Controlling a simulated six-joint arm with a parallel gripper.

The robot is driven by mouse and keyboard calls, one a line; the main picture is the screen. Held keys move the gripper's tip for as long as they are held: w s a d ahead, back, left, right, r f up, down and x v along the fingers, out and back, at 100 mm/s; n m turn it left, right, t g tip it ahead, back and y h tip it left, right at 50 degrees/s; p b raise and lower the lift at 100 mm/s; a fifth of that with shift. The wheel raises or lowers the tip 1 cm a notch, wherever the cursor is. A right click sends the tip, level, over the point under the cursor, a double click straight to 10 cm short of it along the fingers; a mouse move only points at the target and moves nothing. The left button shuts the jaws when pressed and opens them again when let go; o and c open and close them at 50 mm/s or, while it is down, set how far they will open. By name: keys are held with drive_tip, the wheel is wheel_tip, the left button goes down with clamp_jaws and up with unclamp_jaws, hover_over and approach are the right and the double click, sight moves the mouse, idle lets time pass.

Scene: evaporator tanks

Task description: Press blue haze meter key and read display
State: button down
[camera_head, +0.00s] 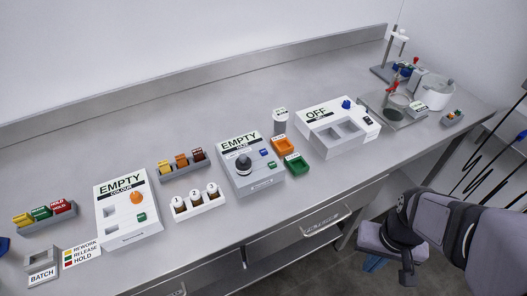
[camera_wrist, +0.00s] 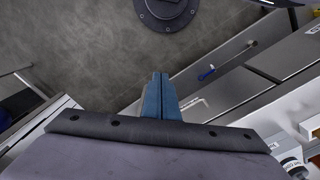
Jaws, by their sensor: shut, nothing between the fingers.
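The haze meter (camera_head: 262,187) is a grey-white box in the middle of the bench in the head view, and its display (camera_head: 238,143) reads EMPTY. A black round part (camera_head: 243,163) stands on its top. The blue key (camera_head: 264,153) is on its right side, with a green key (camera_head: 272,165) just in front of it. My gripper (camera_head: 374,264) is low at the right, off the bench's front edge and well apart from the meter. In the wrist view its blue fingers (camera_wrist: 160,98) are shut together and empty, above the floor and beside the drawer fronts.
A colour meter (camera_head: 128,232) showing EMPTY stands left, with a rack of numbered white vials (camera_head: 200,203) between. Orange (camera_head: 283,146) and green (camera_head: 297,163) trays sit right of the haze meter. A white box marked OFF (camera_head: 338,143) is farther right. A drawer handle (camera_head: 325,224) juts out in front.

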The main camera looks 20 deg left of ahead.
drive_tip(key=s+a+r+n+g+p, duration=0.3)
drive_tip(key=a+p, duration=0.4)
drive_tip(key=p, duration=0.2)
drive_tip(key=w+a+m+y+p, duration=0.2)
drive_tip(key=w+a+m, duration=0.15)
drive_tip(key=a, duration=0.45)
drive_tip(key=w+a+m+y+p, duration=0.2)
drive_tip(key=w+a, duration=0.2)
drive_tip(key=a, duration=0.4)
drive_tip(key=w+a+r+m+t+y, duration=0.1)
drive_tip(key=w+a+r+m+t, duration=0.1)
drive_tip(key=w, duration=0.5)
drive_tip(key=w+a+r+m+t+y, duration=0.1)
drive_tip(key=w+a+r+m+t, duration=0.2)
drive_tip(key=w+m, duration=0.4)
drive_tip(key=w+a+r+m+t+y, duration=0.1)
drive_tip(key=w+a+r+m+t, duration=0.2)
drive_tip(key=w+a+r+m, duration=0.1)
drive_tip(key=w+a, duration=0.1)
drive_tip(key=w, duration=0.1)
drive_tip(key=shift+w+r+y, duration=0.15)
drive_tip(key=shift+w+y, duration=0.15)
drive_tip(key=shift+w, duration=0.1)
drive_tip(key=shift+a, duration=0.1)
